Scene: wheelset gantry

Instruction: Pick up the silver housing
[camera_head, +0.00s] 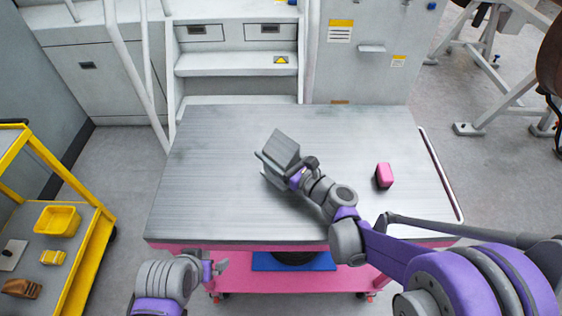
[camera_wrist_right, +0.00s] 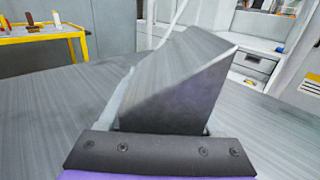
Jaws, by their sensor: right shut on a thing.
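The silver housing (camera_head: 282,146) is a grey, angular metal block over the middle of the metal-topped table (camera_head: 210,200). My right gripper (camera_head: 291,176) is shut on it from the near right side. The housing looks tilted, and I cannot tell whether its lower edge touches the table. In the right wrist view the housing (camera_wrist_right: 185,85) rises as a wedge just beyond the dark gripper bar (camera_wrist_right: 160,151); the grip itself is hidden there. My left gripper (camera_head: 217,267) hangs empty in front of the table's near edge; its jaw opening is unclear.
A pink block (camera_head: 384,176) lies on the table's right side. A yellow cart (camera_head: 87,252) with a yellow bin (camera_head: 58,220) stands at the left. White cabinets and steps (camera_head: 237,64) stand behind the table. The table's left part is clear.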

